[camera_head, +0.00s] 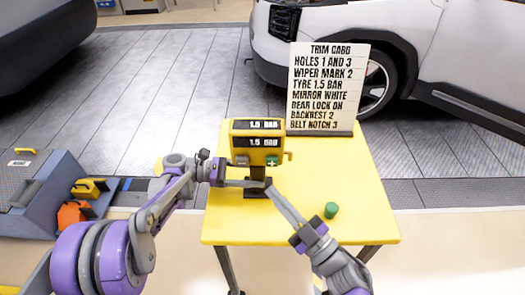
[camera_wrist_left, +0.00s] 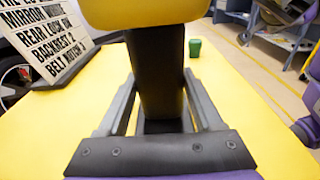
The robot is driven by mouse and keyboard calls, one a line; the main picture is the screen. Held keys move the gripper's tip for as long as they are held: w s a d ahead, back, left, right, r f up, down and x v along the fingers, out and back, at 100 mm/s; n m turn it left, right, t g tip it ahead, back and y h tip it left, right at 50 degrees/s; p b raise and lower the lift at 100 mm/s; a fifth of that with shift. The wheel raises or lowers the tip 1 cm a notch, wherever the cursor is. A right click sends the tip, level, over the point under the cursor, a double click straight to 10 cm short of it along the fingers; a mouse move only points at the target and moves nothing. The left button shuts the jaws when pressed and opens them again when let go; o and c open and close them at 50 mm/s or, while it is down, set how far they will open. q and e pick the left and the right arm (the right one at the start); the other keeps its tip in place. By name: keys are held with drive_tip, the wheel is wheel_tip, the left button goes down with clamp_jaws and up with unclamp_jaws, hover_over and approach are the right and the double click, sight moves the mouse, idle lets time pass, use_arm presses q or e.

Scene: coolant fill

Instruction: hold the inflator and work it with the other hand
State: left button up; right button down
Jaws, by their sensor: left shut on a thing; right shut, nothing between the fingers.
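The inflator (camera_head: 257,141) is a yellow box on a black post above the yellow table. Its two dark display strips both appear to read 1.5 BAR. Below them are a grey button (camera_head: 242,160) at left and a green plus button (camera_head: 272,161) at right. My left gripper (camera_head: 262,183) is shut on the black post, below the box. The left wrist view shows the post (camera_wrist_left: 158,75) between its fingers (camera_wrist_left: 159,85). My right gripper (camera_head: 271,188) is shut and empty, its tip just below the green button and close to the post; any contact is unclear.
A sign board (camera_head: 328,88) stands at the back of the yellow table (camera_head: 350,215); one line reads TYRE 1.5 BAR. A small green cup-like object (camera_head: 331,210) stands at the table's right. A white car (camera_head: 415,60) is behind. The table's right side is mostly clear.

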idle(0.8)
use_arm(q)
drive_tip(key=o, duration=1.2)
drive_tip(key=shift+o, duration=0.2)
drive_tip(key=a, duration=0.8)
drive_tip(key=a+r, duration=0.1)
drive_tip(key=a, duration=0.3)
drive_tip(key=shift+r, duration=0.1)
drive_tip(key=shift+s, duration=0.1)
